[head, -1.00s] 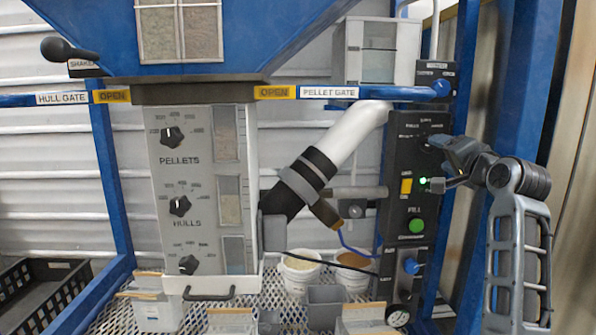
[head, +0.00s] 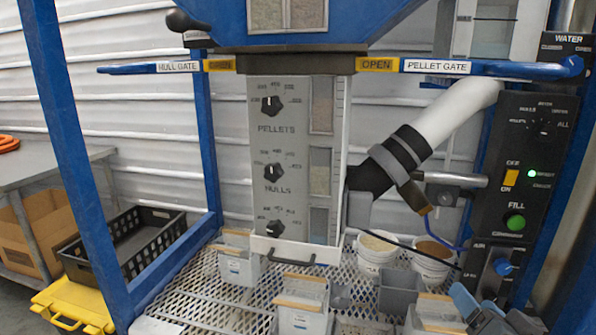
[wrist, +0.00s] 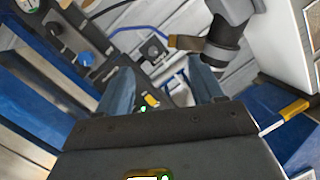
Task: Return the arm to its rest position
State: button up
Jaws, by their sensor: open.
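My gripper (head: 476,300) shows at the bottom right of the head view, low in front of the control panel (head: 525,165). Only its grey-blue fingers show there; the rest of my arm is cut off by the frame. In the wrist view my gripper (wrist: 162,85) has its two fingers spread apart, with nothing held between them. The black-banded white pipe (head: 440,130) is up and left of it in the head view. The panel's switch, green FILL button (head: 515,222) and blue AIR knob (head: 502,267) are in plain view above the gripper.
Small grey bins (head: 302,318) and two white buckets (head: 377,252) stand on the mesh deck, close to my gripper's left. Blue frame posts (head: 70,150) bound the stand. A black crate (head: 125,240) and yellow case (head: 72,305) lie at left.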

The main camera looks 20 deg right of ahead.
jog(key=s+a+f+n+y, duration=0.3)
jog(key=s+a+f+n, duration=0.2)
jog(key=s+a, duration=0.75)
jog(key=s+a+r+n+y, duration=0.1)
jog(key=s+a+n+y, duration=0.1)
jog(key=s+a, duration=0.3)
jog(key=s+a+r+n+y, duration=0.2)
jog(key=s+a+n, duration=0.2)
jog(key=s, duration=0.5)
jog(key=shift+s+a+r, duration=0.15)
jog(key=shift+s+a, duration=0.15)
jog(key=shift+a, duration=0.1)
